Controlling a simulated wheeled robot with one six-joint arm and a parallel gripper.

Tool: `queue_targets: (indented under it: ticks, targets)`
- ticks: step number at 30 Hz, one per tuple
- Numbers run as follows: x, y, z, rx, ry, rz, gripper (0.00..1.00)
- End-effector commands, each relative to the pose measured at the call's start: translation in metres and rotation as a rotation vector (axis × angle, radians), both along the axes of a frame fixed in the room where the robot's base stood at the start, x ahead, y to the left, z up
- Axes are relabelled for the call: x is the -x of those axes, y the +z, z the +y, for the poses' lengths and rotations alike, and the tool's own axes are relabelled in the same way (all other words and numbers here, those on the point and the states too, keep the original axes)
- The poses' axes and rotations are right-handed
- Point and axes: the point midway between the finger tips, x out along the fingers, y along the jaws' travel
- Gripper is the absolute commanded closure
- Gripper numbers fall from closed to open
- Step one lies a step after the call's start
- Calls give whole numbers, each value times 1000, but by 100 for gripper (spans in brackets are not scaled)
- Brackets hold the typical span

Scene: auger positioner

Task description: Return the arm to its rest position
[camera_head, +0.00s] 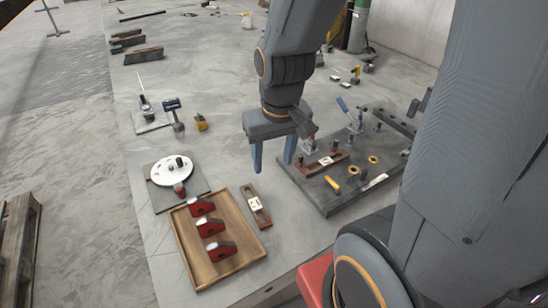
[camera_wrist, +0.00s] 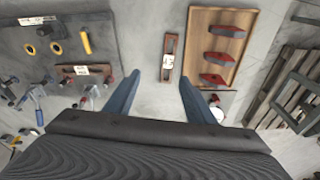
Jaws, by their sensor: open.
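My gripper (camera_head: 272,162) hangs from my arm over the table, pointing down, with its two blue fingers apart and nothing between them. In the wrist view my gripper (camera_wrist: 158,88) is also open and empty. A brown bar with a white label (camera_head: 256,206) lies on the table below, beside the wooden tray; it shows beyond the fingertips in the wrist view (camera_wrist: 169,58). A similar brown labelled bar (camera_head: 325,163) sits on the dark fixture plate (camera_head: 335,206) right of the gripper.
The wooden tray (camera_head: 181,238) holds three red parts (camera_head: 211,227). A white disc (camera_head: 171,169) sits on a dark plate at the left. Clamps with blue handles (camera_head: 343,106) rise from the fixture plate. Hand tools (camera_head: 174,112) lie further back. The table between tools and gripper is clear.

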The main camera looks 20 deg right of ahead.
Motion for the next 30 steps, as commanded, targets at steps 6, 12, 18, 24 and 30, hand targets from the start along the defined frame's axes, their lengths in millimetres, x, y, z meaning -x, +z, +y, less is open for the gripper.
queue_targets:
  ticks: [6, 12, 18, 24, 30]
  targets:
    - [2, 0, -2, 7, 6, 5, 50]
    - [1, -11, -1, 7, 6, 12, 50]
    - [1, -39, -1, 7, 8, 41, 50]
    - [1, -43, -1, 7, 8, 49, 50]
    - [2, -42, -1, 7, 8, 48, 50]
